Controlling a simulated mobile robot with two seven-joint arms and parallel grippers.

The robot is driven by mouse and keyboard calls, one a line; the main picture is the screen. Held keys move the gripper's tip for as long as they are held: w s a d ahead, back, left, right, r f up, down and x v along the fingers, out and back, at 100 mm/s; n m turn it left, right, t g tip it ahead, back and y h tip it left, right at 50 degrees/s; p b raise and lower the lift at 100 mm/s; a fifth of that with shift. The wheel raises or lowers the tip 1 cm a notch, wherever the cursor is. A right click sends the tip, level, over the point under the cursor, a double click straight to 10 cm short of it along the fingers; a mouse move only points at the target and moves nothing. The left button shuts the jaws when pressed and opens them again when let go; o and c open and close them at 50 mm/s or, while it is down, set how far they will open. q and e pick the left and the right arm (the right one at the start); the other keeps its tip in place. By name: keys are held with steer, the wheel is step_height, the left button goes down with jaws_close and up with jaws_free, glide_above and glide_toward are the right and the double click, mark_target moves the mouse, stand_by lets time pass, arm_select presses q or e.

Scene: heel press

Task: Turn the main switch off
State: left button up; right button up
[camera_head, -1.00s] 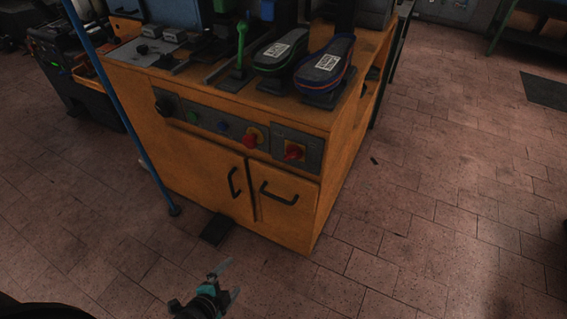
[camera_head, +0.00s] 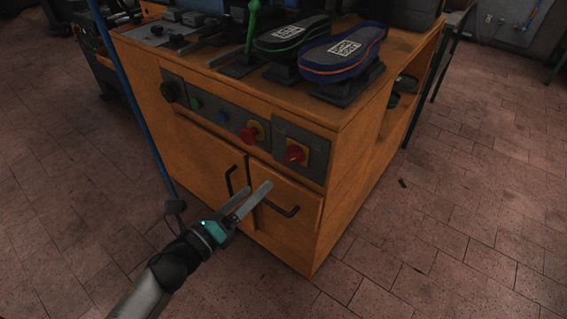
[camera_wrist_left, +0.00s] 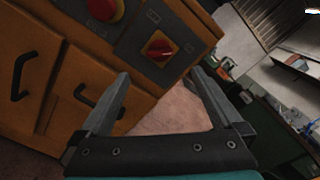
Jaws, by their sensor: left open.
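The main switch (camera_head: 296,154) is a red rotary knob on a yellow plate, set in a grey panel at the right end of the orange cabinet's front. It also shows in the left wrist view (camera_wrist_left: 158,48), ahead of the fingers and near the top middle. My left gripper (camera_head: 257,193) is open and empty, in front of the cabinet doors, below and left of the switch and apart from it. In the left wrist view its two fingers (camera_wrist_left: 160,82) are spread wide. My right gripper is not in view.
A red mushroom button (camera_head: 250,134) on yellow sits left of the switch. A green button (camera_head: 196,103), blue button (camera_head: 223,116) and black knob (camera_head: 172,91) are further left. Black door handles (camera_head: 281,207) stick out below. Two shoe forms (camera_head: 342,52) stand on top. A blue pole (camera_head: 130,95) stands left.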

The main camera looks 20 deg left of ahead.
mark_target(288, 159)
arm_select(q)
steer(key=b+x, duration=0.1)
steer(key=x, duration=0.9)
steer(key=shift+w+f, duration=0.1)
steer(key=shift+w+d, duration=0.25)
steer(key=shift+w, duration=0.3)
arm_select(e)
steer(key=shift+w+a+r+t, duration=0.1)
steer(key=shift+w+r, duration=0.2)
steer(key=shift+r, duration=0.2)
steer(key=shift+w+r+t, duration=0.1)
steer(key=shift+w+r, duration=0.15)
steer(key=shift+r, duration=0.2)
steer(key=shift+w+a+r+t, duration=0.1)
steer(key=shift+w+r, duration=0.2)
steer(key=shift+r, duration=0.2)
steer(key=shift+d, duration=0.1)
arm_select(q)
steer(key=c, duration=1.4)
